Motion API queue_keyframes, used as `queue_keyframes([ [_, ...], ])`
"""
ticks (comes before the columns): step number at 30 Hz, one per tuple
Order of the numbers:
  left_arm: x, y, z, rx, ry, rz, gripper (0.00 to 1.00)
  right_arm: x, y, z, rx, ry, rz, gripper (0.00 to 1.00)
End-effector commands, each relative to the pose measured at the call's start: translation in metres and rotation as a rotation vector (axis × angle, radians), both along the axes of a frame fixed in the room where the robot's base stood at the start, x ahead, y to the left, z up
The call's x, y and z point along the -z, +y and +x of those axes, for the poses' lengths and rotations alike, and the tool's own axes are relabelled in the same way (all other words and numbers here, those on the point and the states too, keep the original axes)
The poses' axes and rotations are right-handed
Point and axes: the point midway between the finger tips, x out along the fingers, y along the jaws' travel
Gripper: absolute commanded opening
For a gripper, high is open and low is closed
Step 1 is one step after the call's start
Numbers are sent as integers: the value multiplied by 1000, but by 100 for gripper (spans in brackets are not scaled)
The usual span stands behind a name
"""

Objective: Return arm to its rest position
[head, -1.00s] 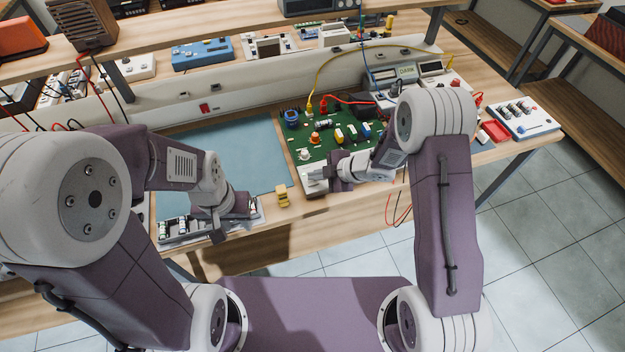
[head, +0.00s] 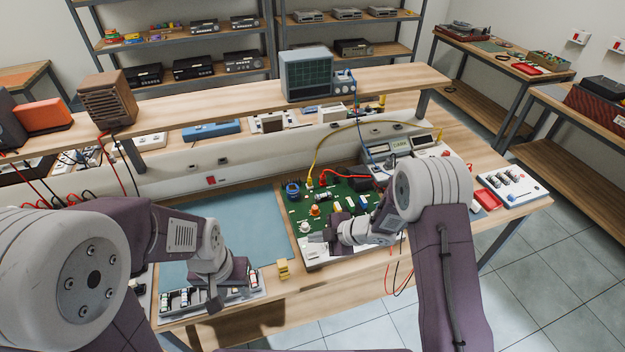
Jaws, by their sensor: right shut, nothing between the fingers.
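My right arm reaches in from the right, and its gripper (head: 314,237) is shut and empty. It is seen over the front left part of the green circuit board (head: 335,208); I cannot tell how high above it. My left arm comes in from the left and bends down, with its gripper (head: 214,304) over a tray of small parts (head: 250,293) at the bench's front edge. The left fingers are seen edge-on and partly hidden, so their opening is unclear.
A blue mat (head: 255,225) lies left of the board. A small yellow object (head: 283,269) sits near the front edge. Red and black leads hang in front of the bench by my right arm. A raised shelf (head: 230,105) runs along the back. Tiled floor is free at right.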

Motion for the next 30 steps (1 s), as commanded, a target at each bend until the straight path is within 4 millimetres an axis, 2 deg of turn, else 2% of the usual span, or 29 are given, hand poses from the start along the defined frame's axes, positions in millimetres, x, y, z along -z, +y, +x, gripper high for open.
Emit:
queue_keyframes([
  [3,0,0,0,0,0,0,36,-2,-1,1,2,-4,0,0],
  [5,0,0,0,0,0,0,36,-13,-2,8,5,-30,3,0],
  [8,0,0,0,0,0,0,36,-64,-6,25,28,-128,13,0],
  [9,0,0,0,0,0,0,36,-92,-14,33,85,-168,24,0],
  [11,0,0,0,0,0,0,36,-125,-41,41,256,-184,15,0],
  [13,0,0,0,0,0,0,36,-148,-87,34,536,-125,6,0],
  [14,0,0,0,0,0,0,36,-152,-109,23,677,-72,8,0],
  [15,0,0,0,0,0,0,36,-150,-136,1,864,21,17,0],
  [17,0,0,0,0,0,0,36,-137,-163,-39,1110,185,33,0],
  [18,0,0,0,0,0,0,36,-126,-173,-67,1244,297,40,0],
  [21,0,0,0,0,0,0,36,-100,-178,-129,1484,555,39,0],
  [24,0,0,0,0,0,0,36,-84,-173,-171,1626,743,16,0],
  [27,0,0,0,0,0,0,36,-81,-169,-192,1703,843,-2,0],
  [30,0,0,0,0,0,0,36,-80,-169,-195,1723,859,-6,0],
])
